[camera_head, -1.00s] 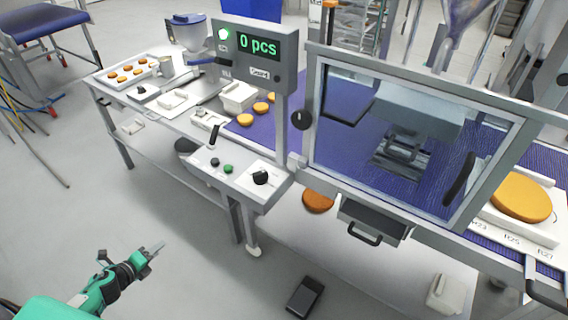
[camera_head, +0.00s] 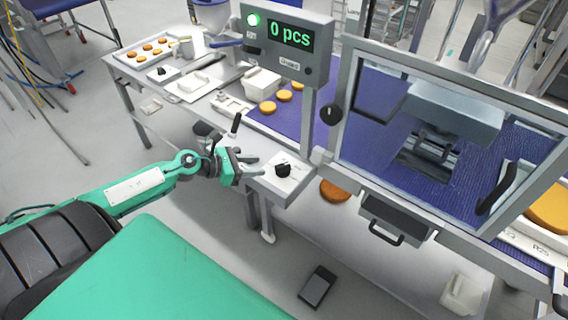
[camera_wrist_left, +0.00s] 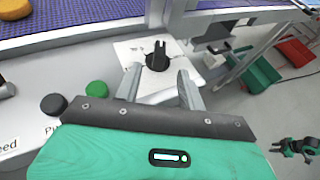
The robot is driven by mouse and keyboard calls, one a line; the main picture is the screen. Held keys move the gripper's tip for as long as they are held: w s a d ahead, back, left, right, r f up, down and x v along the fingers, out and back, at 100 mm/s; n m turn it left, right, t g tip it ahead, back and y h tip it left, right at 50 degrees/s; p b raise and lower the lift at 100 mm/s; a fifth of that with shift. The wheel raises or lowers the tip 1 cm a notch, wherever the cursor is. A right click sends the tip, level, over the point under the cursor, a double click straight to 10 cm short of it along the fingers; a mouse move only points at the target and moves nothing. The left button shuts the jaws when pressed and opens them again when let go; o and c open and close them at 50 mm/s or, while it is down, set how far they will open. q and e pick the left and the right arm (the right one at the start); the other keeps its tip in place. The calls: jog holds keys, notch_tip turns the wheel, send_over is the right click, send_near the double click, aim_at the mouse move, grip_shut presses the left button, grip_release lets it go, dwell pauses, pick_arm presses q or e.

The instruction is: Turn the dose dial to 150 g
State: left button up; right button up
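The dose dial (camera_head: 283,171) is a black knob on a pale plate on the sloped control panel. In the left wrist view the dial (camera_wrist_left: 158,58) stands just beyond my fingertips, with two prongs pointing up. Its scale is too small to read. My left gripper (camera_head: 252,166) is beside the dial, to its left in the head view. In the left wrist view the left gripper (camera_wrist_left: 160,82) is open and empty, its fingers apart and not touching the dial. A green and black arm end, likely my right gripper (camera_wrist_left: 297,148), shows small at the lower right.
A green button (camera_wrist_left: 96,88) and a black button (camera_wrist_left: 53,104) sit left of the dial. A display (camera_head: 289,36) reads 0 pcs above the panel. A framed clear guard (camera_head: 440,140) stands to the right. A black lever (camera_head: 235,124) rises behind my left gripper.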

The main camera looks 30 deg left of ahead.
aim_at(281, 165)
pick_arm(q)
jog(key=p+x, duration=0.2)
jog(key=x, duration=0.7)
jog(key=shift+p, duration=0.4)
jog(key=shift+w+d+f, duration=0.25)
jog(key=shift+w+f, duration=0.05)
jog(key=shift+w, duration=0.1)
pick_arm(e)
jog(key=r, duration=0.3)
jog(key=shift+a+r, duration=0.15)
jog(key=shift+a, duration=0.1)
jog(key=shift+s, duration=0.1)
